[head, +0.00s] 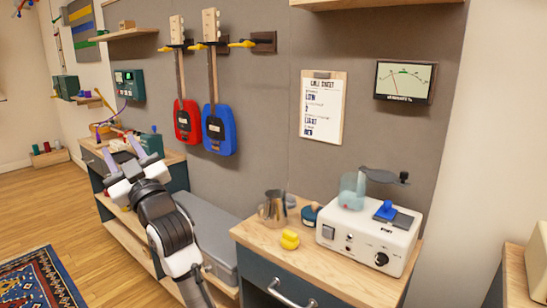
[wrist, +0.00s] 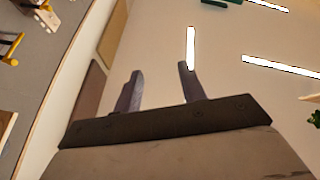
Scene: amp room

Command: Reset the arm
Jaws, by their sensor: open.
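My gripper (head: 124,151) is at the left of the head view, at the end of my raised arm, with its two fingers apart and nothing between them. In the head view it overlaps the far wooden-topped bench; I cannot tell its exact distance from it. In the wrist view my gripper (wrist: 159,88) also shows open and empty, with the ceiling and its lights behind the fingers.
A near bench (head: 345,284) carries a white amp box (head: 345,237), a metal jug (head: 273,206) and a yellow object (head: 290,239). Red (head: 187,122) and blue (head: 219,130) guitars hang on the grey wall. Open wooden floor (head: 75,220) lies at the left.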

